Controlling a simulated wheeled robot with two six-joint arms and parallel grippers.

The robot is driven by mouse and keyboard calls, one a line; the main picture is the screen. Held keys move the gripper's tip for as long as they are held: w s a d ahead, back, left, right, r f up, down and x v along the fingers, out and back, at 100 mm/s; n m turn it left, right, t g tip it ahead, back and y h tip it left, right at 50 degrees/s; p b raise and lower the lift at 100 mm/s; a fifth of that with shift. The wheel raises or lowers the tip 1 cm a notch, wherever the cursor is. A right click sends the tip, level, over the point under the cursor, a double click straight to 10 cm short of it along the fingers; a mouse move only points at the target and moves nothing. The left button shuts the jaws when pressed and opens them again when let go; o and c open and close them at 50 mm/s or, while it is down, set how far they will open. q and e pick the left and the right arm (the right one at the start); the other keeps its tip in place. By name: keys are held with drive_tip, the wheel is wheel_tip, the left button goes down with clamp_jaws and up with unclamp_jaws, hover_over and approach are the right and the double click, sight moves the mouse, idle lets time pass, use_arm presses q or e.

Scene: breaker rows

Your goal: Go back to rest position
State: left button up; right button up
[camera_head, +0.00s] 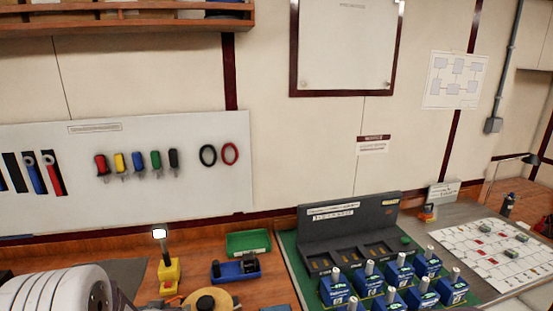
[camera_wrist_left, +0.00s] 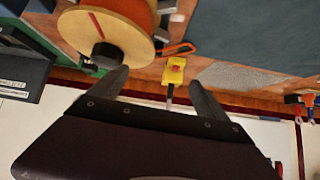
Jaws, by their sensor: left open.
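My left gripper (camera_wrist_left: 158,76) shows in the left wrist view with its two dark fingers spread apart and nothing between them. Beyond the fingers are a wooden spool (camera_wrist_left: 118,22) with orange-red winding and a small yellow tool (camera_wrist_left: 175,75). In the head view, a white rounded part of my left arm fills the lower left corner; the left gripper's fingers are not visible there. My right gripper is in neither view.
Several blue breakers (camera_head: 370,275) stand before a dark rack (camera_head: 350,232) on the bench. A white grid sheet (camera_head: 490,252) lies right.

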use_arm(q)
drive_tip(key=s+d+m+g+h, duration=0.2)
drive_tip(key=s+d+g, duration=0.4)
drive_tip(key=s+d, duration=0.65)
drive_tip(key=s+f+g+b, duration=0.2)
drive_tip(key=s+f+b, duration=0.5)
drive_tip(key=f+b, duration=0.3)
drive_tip(key=shift+s+f, duration=0.25)
drive_tip(key=shift+f, duration=0.5)
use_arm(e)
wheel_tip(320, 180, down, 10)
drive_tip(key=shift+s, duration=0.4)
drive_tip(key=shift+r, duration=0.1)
